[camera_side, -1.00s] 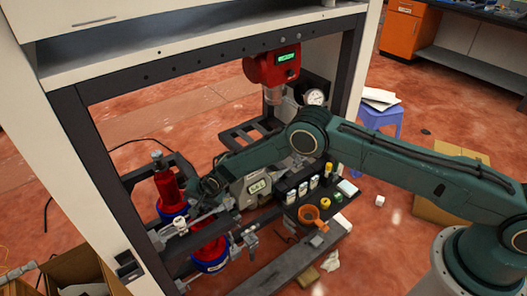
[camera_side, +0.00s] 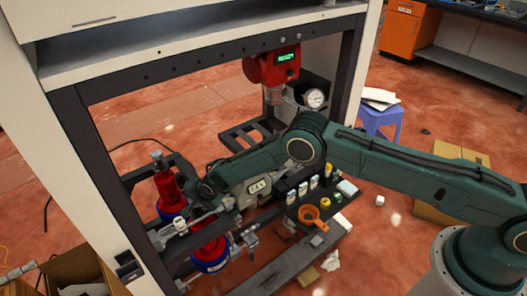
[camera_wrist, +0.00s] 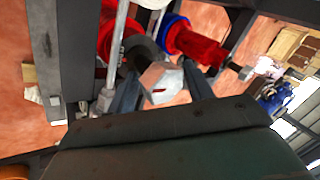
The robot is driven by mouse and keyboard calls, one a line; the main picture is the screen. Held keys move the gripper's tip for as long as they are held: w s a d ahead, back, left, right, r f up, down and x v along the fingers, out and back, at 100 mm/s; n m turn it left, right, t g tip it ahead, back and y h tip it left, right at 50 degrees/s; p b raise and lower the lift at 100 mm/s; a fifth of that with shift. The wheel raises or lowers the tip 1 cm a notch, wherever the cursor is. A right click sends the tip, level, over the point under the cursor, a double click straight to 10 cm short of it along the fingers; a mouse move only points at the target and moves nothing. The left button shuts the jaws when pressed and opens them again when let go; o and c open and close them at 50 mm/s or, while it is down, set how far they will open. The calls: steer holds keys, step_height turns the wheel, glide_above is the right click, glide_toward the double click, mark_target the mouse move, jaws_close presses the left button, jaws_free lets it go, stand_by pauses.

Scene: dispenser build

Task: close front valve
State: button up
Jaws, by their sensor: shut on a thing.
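My gripper (camera_side: 190,213) reaches in at the left of the frame, beside the red and blue cylinders. In the wrist view, my gripper (camera_wrist: 163,88) has its two dark fingers on either side of a pale hexagonal metal piece (camera_wrist: 161,83), which looks like the front valve's handle. The fingers are shut on it. In the side view the valve fittings (camera_side: 178,228) show as small pale metal parts by the fingers. The exact contact and the valve's angle are hard to tell there. A thin metal pipe (camera_wrist: 114,75) runs close to the left finger.
A red cylinder with a blue band (camera_side: 210,255) stands below my gripper, and another red cylinder (camera_side: 167,190) stands behind. A dark frame post (camera_side: 100,180) is close on the left.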

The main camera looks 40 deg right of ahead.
steer(key=shift+w+a+r, duration=0.25)
steer(key=shift+a+r, duration=0.05)
steer(key=shift+r, duration=0.1)
steer(key=o, duration=0.8)
steer(key=shift+d+f, duration=0.1)
steer(key=shift+f, duration=0.05)
steer(key=shift+s+r, duration=0.1)
steer(key=shift+r, duration=3.45)
